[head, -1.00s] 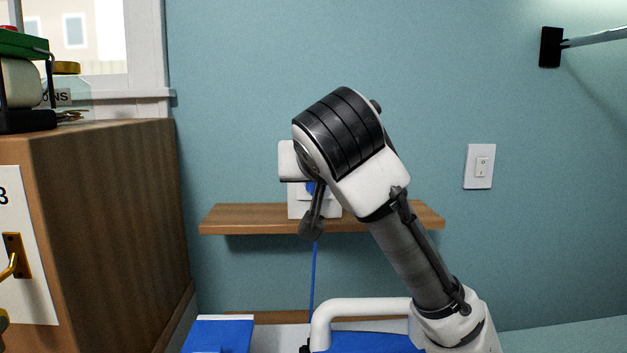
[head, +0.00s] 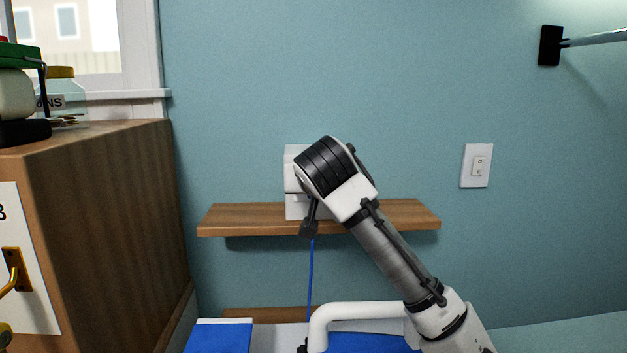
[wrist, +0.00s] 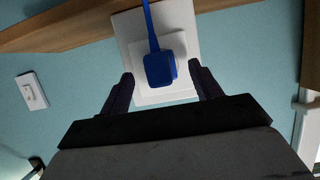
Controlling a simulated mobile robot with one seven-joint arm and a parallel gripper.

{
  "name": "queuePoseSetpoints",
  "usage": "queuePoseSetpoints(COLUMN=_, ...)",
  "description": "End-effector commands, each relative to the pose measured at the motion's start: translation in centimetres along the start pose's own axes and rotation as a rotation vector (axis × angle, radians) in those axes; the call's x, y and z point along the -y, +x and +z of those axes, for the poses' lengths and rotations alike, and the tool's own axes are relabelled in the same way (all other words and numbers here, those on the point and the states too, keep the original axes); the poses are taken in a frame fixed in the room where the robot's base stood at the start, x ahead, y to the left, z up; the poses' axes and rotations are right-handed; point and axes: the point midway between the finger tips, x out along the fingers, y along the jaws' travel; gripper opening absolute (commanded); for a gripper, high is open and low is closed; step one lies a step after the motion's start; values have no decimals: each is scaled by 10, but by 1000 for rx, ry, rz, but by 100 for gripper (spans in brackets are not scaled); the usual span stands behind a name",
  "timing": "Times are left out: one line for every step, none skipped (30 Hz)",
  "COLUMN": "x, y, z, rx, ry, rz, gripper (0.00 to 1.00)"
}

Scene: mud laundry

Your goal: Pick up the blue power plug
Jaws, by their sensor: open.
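The blue power plug (wrist: 160,69) sits on a white outlet plate (wrist: 150,97) on the wall in the wrist view, with its blue cord (wrist: 150,28) running toward the top of that picture. My gripper (wrist: 164,84) is open, with one dark finger on each side of the plug and a gap on both sides. I cannot tell how deep the fingers reach past the plug. In the head view the cord (head: 310,275) hangs below the wooden shelf, and my arm hides the plug. The outlet plate (head: 293,207) shows partly behind my arm.
A wooden shelf (head: 400,213) runs along the wall by the outlet. A light switch (head: 477,166) is to the right and a wooden cabinet (head: 110,220) stands at left. A black bracket with a rod (head: 551,46) is at upper right.

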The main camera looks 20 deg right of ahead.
Motion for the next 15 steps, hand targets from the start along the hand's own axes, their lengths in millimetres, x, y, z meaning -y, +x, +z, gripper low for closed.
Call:
queuePoseSetpoints(x=0, y=6, z=-2, rx=1, ry=0, rz=2, gripper=64)
queuePoseSetpoints(x=-1, y=10, z=-2, rx=1, ry=0, rz=2, gripper=64)
queuePoseSetpoints(x=0, y=14, z=-2, rx=0, ry=0, rz=2, gripper=64)
queuePoseSetpoints(x=0, y=16, z=-1, rx=0, ry=0, rz=3, gripper=64)
queuePoseSetpoints(x=0, y=17, z=-1, rx=0, ry=0, rz=3, gripper=64)
queuePoseSetpoints(x=0, y=18, z=-1, rx=-1, ry=-1, rz=2, gripper=64)
queuePoseSetpoints(x=0, y=19, z=0, rx=-1, ry=-1, rz=2, gripper=64)
queuePoseSetpoints(x=0, y=19, z=0, rx=-2, ry=-1, rz=1, gripper=64)
queuePoseSetpoints(x=0, y=19, z=0, rx=-2, ry=-1, rz=1, gripper=64)
queuePoseSetpoints(x=0, y=19, z=0, rx=-2, ry=-1, rz=1, gripper=64)
queuePoseSetpoints(x=0, y=19, z=0, rx=-2, ry=-1, rz=1, gripper=64)
queuePoseSetpoints(x=0, y=18, z=0, rx=-2, ry=-1, rz=1, gripper=62)
queuePoseSetpoints(x=0, y=18, z=0, rx=-2, ry=-1, rz=1, gripper=58)
queuePoseSetpoints(x=0, y=18, z=0, rx=-2, ry=-1, rz=1, gripper=54)
queuePoseSetpoints(x=0, y=18, z=0, rx=-1, ry=-1, rz=1, gripper=49)
